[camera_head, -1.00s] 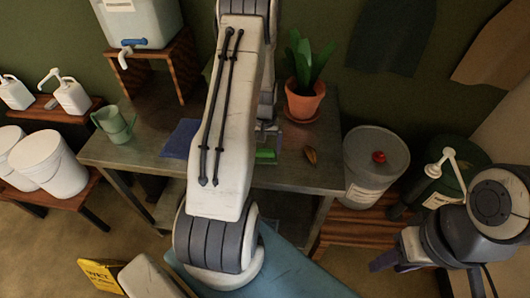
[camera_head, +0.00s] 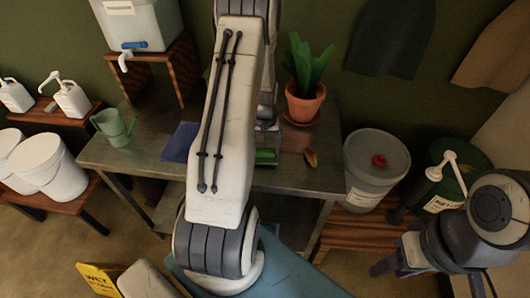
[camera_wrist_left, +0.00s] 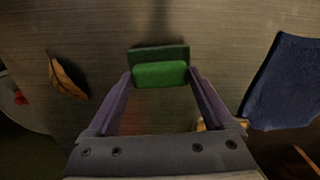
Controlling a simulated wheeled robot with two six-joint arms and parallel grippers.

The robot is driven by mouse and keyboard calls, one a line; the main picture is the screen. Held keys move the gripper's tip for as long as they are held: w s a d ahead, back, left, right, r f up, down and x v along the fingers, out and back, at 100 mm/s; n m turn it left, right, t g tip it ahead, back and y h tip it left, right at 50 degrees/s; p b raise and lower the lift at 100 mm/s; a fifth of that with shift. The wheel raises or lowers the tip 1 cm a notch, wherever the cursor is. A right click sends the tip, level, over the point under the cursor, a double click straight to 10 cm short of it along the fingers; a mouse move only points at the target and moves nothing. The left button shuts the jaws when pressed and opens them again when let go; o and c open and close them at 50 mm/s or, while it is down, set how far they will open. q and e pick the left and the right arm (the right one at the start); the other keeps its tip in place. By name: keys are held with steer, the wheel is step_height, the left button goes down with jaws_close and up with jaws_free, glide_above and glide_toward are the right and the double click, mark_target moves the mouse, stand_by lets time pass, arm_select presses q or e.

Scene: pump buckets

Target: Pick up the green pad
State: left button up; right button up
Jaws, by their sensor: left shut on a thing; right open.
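The green pad (camera_head: 266,157) is at the front part of the metal table, partly hidden by my left arm in the head view. In the left wrist view the green pad (camera_wrist_left: 160,74) has a bright green block and a darker green layer behind it. My left gripper (camera_wrist_left: 160,76) has its two purple fingers at the pad's two ends and is shut on it. In the head view my left gripper (camera_head: 266,146) is just above the pad. I cannot tell whether the pad touches the table. My right gripper (camera_head: 384,265) is open and empty at the lower right.
A lidded bucket (camera_head: 374,165) stands right of the table. White buckets (camera_head: 48,167) stand at left.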

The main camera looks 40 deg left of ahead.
arm_select(q)
steer(key=r, duration=0.1)
steer(key=d+r+b, duration=0.1)
steer(key=shift+r, duration=0.4)
steer(key=d+r+b, duration=0.3)
steer(key=d+r, duration=0.3)
steer(key=d, duration=0.4)
steer(key=shift+s+d+r, duration=0.3)
steer(key=shift+s+d, duration=0.05)
steer(key=shift+s, duration=0.05)
